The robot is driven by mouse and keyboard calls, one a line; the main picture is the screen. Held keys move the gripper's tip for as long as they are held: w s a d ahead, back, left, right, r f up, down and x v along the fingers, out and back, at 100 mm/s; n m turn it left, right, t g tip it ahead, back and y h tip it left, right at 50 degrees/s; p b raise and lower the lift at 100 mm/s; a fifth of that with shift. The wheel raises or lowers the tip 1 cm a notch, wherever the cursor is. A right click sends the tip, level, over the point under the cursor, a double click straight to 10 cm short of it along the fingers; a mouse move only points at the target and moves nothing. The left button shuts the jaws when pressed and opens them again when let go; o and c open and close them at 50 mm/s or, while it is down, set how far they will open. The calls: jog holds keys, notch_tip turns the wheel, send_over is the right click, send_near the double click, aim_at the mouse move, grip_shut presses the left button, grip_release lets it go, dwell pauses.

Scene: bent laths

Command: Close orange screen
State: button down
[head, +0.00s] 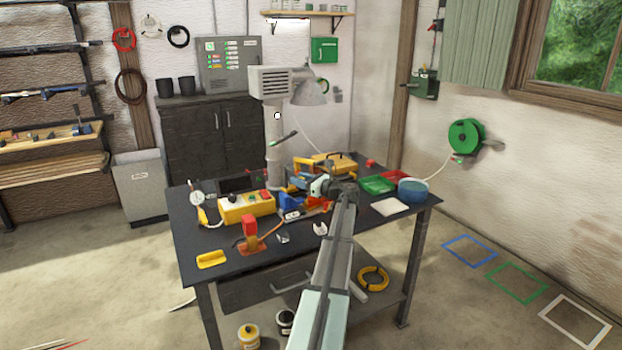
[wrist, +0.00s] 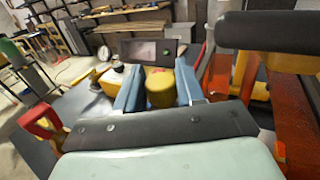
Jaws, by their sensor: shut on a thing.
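My gripper (wrist: 158,92) shows in the wrist view as two blue fingers in front of a dark palm. A yellow cylindrical piece (wrist: 160,88) sits between the fingers, which are shut on it. I cannot tell what this piece belongs to. Orange upright panels (wrist: 222,78) stand close to the right of the fingers; they look like the orange screen, partly hidden by a thick dark bar (wrist: 270,32).
A yellow control box (head: 240,208) stands left of my gripper, and a red-topped post (head: 249,230) stands nearer the front. A lamp column (head: 273,150) rises behind. The bench's front right is clearer.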

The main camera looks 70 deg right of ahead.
jog(key=shift+w+a, duration=0.2)
jog(key=shift+a, duration=0.1)
jog(key=c, duration=0.8)
grip_release()
jog(key=shift+s, duration=0.15)
jog(key=shift+s, duration=0.3)
jog(key=v, duration=1.3)
jog(key=shift+w, duration=0.1)
